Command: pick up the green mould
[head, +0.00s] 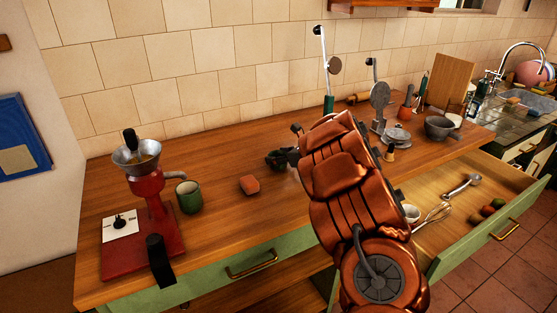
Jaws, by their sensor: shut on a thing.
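The green mould (276,160) is a small, dark green thing near the middle of the wooden worktop. My gripper (291,156) reaches it from the right and is shut on it. The arm's copper-coloured links hide much of the gripper and part of the worktop. I cannot tell whether the mould touches the worktop or is held just above it.
Scales (381,105), a dark bowl (438,128) and a board (450,82) stand at the right. An open drawer (455,215) juts out at the front right.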

